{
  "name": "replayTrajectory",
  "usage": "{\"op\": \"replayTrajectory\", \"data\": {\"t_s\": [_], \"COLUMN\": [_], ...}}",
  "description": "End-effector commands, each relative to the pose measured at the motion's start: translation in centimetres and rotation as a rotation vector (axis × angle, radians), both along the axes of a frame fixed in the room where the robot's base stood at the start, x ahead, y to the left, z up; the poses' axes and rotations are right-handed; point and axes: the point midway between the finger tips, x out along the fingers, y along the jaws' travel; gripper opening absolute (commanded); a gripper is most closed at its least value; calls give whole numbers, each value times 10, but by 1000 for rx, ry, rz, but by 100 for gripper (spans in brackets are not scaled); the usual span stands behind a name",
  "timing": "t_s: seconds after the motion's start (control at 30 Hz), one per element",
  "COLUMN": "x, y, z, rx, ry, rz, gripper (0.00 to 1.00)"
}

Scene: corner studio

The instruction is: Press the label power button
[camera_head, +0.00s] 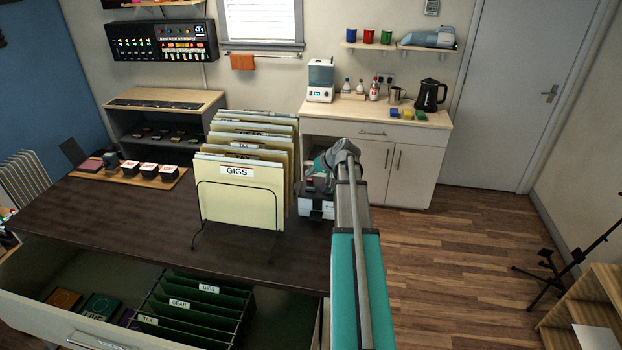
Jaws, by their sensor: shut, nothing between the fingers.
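A small dark and pale box-shaped device (316,208), which looks like a label printer, sits at the right end of the dark desk (120,212), just right of the file rack. Its power button is too small or too covered to make out. My arm reaches forward from the bottom right, and its wrist bends down over the device. My gripper (311,186) is shut and empty, close above the device's top. The fingertips are small and dark, and I cannot tell whether they touch it.
A wire rack of tabbed folders (240,192) stands close left of my gripper. An open drawer (75,310) with hanging folders juts out in front of the desk. A white cabinet (418,168) with a kettle (430,95) stands behind. The wooden floor at right is mostly clear.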

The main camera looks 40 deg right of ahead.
Motion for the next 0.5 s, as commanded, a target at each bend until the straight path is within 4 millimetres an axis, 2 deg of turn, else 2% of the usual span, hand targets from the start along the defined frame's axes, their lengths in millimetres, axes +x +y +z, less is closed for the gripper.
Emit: {"op": "replayTrajectory", "data": {"t_s": [0.5], "x": [0], "y": [0], "z": [35], "rx": [0], "ry": [0], "rz": [0], "gripper": [0]}}
